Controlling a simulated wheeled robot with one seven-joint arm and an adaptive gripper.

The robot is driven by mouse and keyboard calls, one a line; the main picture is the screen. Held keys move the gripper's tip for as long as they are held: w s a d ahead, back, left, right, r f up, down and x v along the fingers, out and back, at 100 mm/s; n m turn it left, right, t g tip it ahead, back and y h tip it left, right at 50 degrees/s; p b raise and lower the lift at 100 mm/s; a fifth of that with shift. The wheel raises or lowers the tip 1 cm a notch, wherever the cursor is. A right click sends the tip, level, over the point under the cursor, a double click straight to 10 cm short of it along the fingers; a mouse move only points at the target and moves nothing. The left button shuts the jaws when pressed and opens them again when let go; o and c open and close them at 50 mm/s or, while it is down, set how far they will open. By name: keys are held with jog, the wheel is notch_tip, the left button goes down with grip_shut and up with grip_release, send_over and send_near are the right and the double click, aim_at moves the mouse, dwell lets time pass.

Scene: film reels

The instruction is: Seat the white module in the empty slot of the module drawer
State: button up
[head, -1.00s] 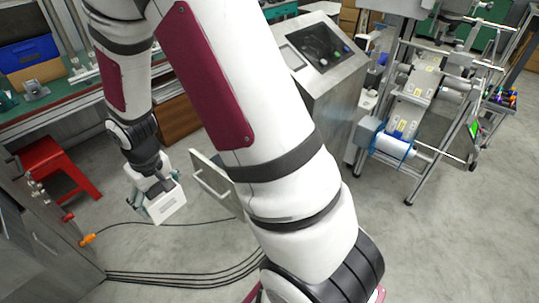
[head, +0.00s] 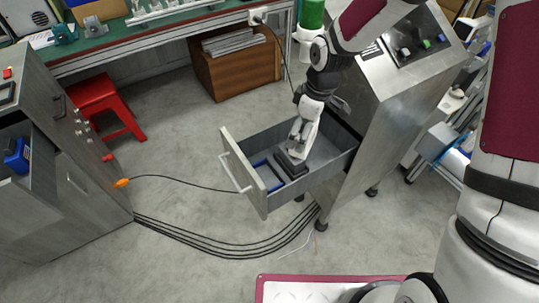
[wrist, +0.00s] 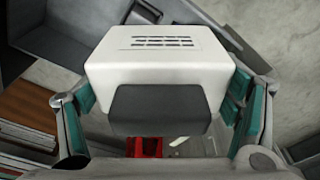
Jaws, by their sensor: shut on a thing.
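The white module (wrist: 158,60) fills the middle of the wrist view, with vent slits on top and a dark grey block on its near face. The teal pads of my gripper (wrist: 160,110) close on its two sides. In the head view my gripper (head: 308,112) points down over the open module drawer (head: 262,206), holding the white module (head: 300,138) at or just above the dark parts inside. The drawer is grey with a light handle. Dark blocks (head: 291,164) and blue pieces (head: 262,166) show in it. The empty slot cannot be made out clearly; the module and gripper partly cover that area.
The drawer juts from a steel console (head: 385,110). A grey cabinet (head: 75,165) stands at left, with a red stool (head: 106,104) behind it. A green-topped bench (head: 180,22) runs along the back. Black cables (head: 200,235) cross the floor, otherwise open between cabinet and drawer.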

jog(key=a+n+g+b, duration=0.1)
jog(key=a+n, duration=0.7)
jog(key=n, duration=0.1)
jog(key=shift+w+a+f+n+g+b, duration=0.15)
jog(key=shift+a+f+n+b, duration=0.25)
jog(key=shift+f+b, duration=1.85)
jog(key=shift+w+a+f+n+g+b, duration=0.1)
jog(key=shift+a+f+n+b, duration=0.35)
jog(key=shift+f, duration=3.6)
jog(key=shift+w+a+f+n+g+b, duration=0.25)
jog(key=shift+f+b, duration=1.15)
jog(key=shift+f, duration=1.75)
jog(key=shift+s+f+b, duration=0.1)
jog(key=shift+f+b, duration=0.35)
jog(key=shift+f, duration=0.1)
jog(key=o, duration=1.1)
jog(key=shift+o, duration=0.2)
jog(key=shift+r, duration=0.1)
notch_tip(320, 180, up, 11)
jog(key=d+p, duration=0.1)
jog(key=p, duration=0.5)
jog(key=shift+w+d, duration=0.2)
jog(key=shift+w, duration=0.25)
